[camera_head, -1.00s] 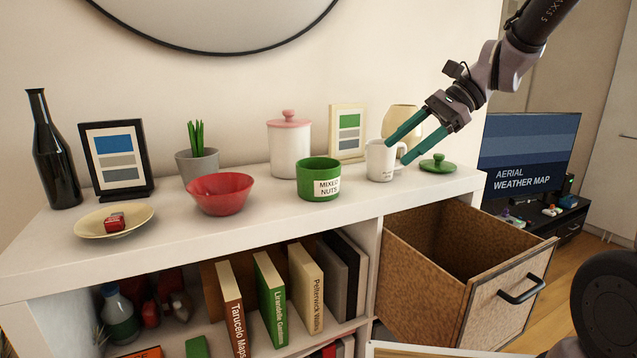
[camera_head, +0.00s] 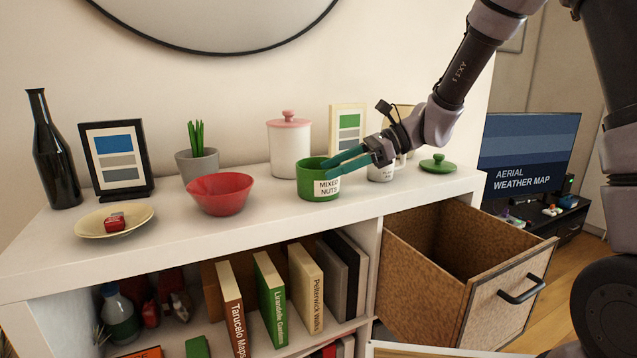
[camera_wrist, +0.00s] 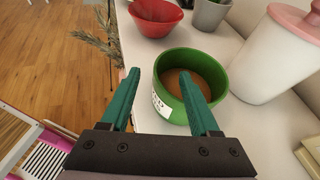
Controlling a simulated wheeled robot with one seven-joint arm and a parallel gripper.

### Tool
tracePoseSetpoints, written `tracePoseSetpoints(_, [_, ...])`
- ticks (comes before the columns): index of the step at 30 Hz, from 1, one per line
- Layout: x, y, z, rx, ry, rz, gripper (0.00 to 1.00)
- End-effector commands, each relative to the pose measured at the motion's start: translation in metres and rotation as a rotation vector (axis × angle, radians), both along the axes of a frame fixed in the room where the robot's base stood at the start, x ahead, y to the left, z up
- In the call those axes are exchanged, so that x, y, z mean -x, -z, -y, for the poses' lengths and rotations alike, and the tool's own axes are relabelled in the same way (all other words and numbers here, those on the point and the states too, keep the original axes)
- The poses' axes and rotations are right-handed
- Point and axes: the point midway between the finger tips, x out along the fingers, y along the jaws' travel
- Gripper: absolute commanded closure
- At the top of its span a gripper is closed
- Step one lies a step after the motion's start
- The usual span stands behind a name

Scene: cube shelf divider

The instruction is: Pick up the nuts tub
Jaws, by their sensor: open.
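The nuts tub (camera_head: 314,186) is a green open cup with a white "MIXED NUTS" label, upright on the shelf top. In the wrist view the tub (camera_wrist: 199,66) shows brown contents, just beyond my fingertips. My gripper (camera_head: 328,165) is open, with teal fingers reaching in from the right to the tub's near right rim. In the wrist view my gripper (camera_wrist: 162,78) has its right finger overlapping the tub's rim and its left finger outside, by the label side. I cannot tell whether either finger touches the tub. A green lid (camera_head: 437,164) lies to the right on the shelf top.
A red bowl (camera_head: 220,194) stands left of the tub and a white canister with a pink lid (camera_head: 289,145) behind it. A white mug (camera_head: 381,172) is partly hidden behind my gripper. An open drawer (camera_head: 510,300) juts out below right.

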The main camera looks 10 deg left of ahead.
Motion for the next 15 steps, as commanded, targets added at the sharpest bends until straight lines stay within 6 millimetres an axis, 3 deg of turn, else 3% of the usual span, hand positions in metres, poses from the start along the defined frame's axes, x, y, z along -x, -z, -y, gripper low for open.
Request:
tracePoseSetpoints(6, [0.006,0.012,-0.030,0.000,-0.003,-0.001,0.38])
tracePoseSetpoints(15, [0.008,0.015,-0.036,0.000,-0.001,0.001,0.38])
